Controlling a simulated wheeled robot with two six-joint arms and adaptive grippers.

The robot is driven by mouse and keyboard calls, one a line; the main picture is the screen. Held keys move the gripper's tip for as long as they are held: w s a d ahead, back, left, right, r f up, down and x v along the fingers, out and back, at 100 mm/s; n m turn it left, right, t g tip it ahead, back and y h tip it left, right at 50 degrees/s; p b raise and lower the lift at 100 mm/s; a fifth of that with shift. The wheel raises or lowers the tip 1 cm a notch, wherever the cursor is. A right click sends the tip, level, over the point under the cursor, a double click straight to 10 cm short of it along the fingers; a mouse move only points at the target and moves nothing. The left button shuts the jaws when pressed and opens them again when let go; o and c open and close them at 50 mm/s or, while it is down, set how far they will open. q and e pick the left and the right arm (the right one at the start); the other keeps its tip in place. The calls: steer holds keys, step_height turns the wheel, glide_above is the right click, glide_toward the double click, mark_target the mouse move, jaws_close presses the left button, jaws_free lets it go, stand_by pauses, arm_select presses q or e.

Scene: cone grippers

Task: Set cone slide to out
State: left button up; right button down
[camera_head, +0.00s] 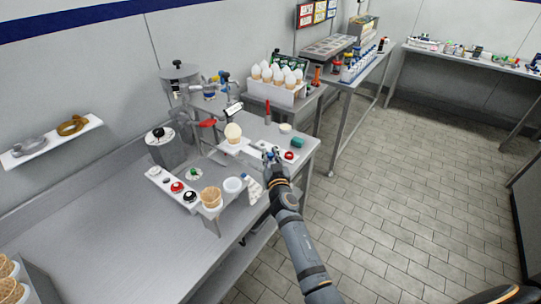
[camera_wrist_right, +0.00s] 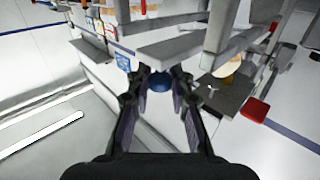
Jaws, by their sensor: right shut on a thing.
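The cone slide (camera_head: 236,147) is a pale grey plate on the metal bench, with a wafer cone topped by a pale scoop (camera_head: 233,132) standing at it. My right gripper (camera_head: 270,157) is at the slide's near right end. In the right wrist view its two dark fingers (camera_wrist_right: 160,92) are closed around a blue knob (camera_wrist_right: 158,83) under a grey plate (camera_wrist_right: 172,48). The fingers hide part of the knob. How far the slide is drawn out is hard to tell. My left gripper is not in view.
A grey panel with red and black buttons (camera_head: 177,186) and a wafer cone in a holder (camera_head: 211,197) sit left of my gripper. A white rack of pale-topped cones (camera_head: 276,92) stands behind. A green item (camera_head: 297,142) lies close to the right. The tiled floor is clear.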

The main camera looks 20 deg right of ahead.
steer(key=shift+f, duration=0.1)
stand_by(0.3)
steer(key=s+d, duration=0.6)
steer(key=s, duration=0.2)
steer(key=shift+s+d+f, duration=0.15)
steer(key=shift+d+f, duration=0.1)
steer(key=c, duration=1.7)
jaws_free()
steer(key=o, duration=0.5)
steer(key=shift+s+d+r, duration=0.15)
steer(key=shift+s+r, duration=0.1)
steer(key=shift+s, duration=0.1)
steer(key=shift+w, duration=0.15)
steer(key=s, duration=0.4)
steer(key=s+a, duration=0.1)
steer(key=s, duration=0.7)
steer(key=shift+a, duration=0.25)
